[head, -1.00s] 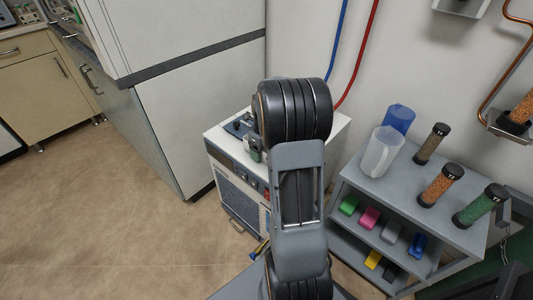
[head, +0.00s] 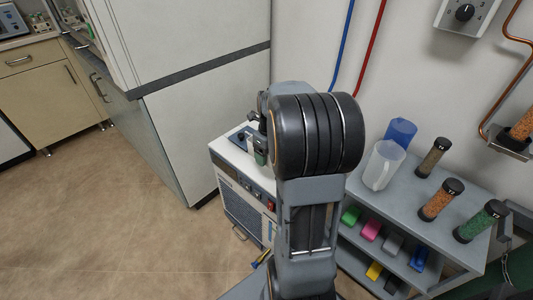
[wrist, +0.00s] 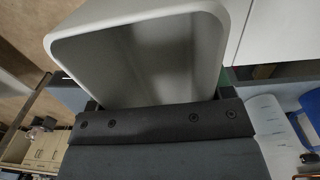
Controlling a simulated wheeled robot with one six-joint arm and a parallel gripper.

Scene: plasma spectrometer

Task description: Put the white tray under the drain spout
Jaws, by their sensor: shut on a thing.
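The white tray (wrist: 226,50) fills the upper middle of the wrist view, its pale rim around a shaded grey inside. My gripper (wrist: 155,118) is shut on the tray's near side, at the bottom of that view. I cannot make out the drain spout in either view.
A white chiller unit (head: 236,194) with a front grille stands behind my arm, beside a tall white cabinet (head: 205,115). A grey shelf cart (head: 465,190) at right holds jugs (head: 384,165), capped cylinders (head: 441,200) and coloured blocks. Floor at left is clear.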

